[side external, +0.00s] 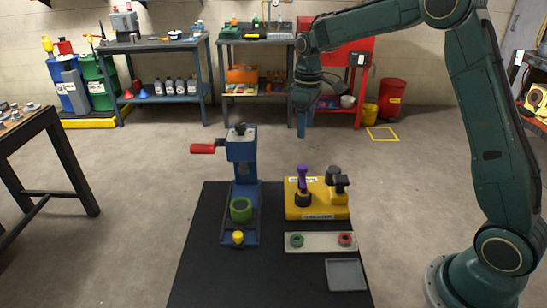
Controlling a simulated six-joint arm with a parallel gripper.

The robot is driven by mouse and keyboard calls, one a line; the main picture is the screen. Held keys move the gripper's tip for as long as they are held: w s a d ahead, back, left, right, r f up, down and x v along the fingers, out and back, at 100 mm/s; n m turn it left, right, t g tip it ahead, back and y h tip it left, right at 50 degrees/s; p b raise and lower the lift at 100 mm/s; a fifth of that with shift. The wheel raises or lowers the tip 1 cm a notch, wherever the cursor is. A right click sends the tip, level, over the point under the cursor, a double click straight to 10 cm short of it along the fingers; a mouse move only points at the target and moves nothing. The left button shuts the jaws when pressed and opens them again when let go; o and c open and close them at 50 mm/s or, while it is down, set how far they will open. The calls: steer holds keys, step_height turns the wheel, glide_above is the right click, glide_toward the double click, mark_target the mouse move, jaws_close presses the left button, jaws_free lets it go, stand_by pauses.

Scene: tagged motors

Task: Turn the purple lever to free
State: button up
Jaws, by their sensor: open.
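The purple lever (302,173) stands roughly upright on the left part of a yellow box (328,205), rising from a dark round collar. A dark knob or handle (337,178) sits on the right part of the same box. White labels show on the box, but their words are too small to read. My gripper (301,132) points down in the air above the purple lever, clear of it. It holds nothing that I can see. The gap between its fingers is hard to make out from this side.
On the black mat (200,270), a blue press (242,170) with a red handle (203,148) stands left of the box. A pale plate (320,242) with green and red buttons and a grey tray (345,275) lie in front. Benches line the back wall.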

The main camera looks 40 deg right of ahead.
mark_target(302, 166)
step_height(302, 166, down, 13)
steer(key=shift+r, duration=0.1)
stand_by(0.5)
steer(key=c, duration=1)
